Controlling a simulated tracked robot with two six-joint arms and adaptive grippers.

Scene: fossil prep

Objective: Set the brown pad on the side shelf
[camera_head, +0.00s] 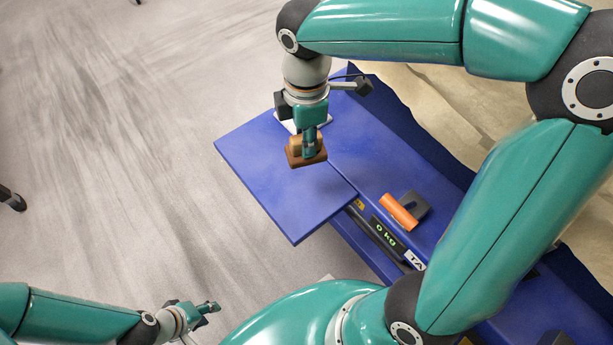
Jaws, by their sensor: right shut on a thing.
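The brown pad (294,160) is a small block with a lighter brown upper part. My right gripper (309,150) points down and is shut on it. The pad shows over the blue side shelf (262,190), near the shelf's inner side. I cannot tell whether the pad touches the shelf or hangs just above it. My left gripper (208,307) is low at the left, over the floor and apart from the shelf. It is too small to tell whether its fingers are open.
A white flat item (323,119) lies behind my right gripper, partly hidden. An orange and dark grey tool (400,210) lies on the blue bench to the right. A display reading 0 kg (384,232) is on the bench's front. The shelf's left and front parts are bare.

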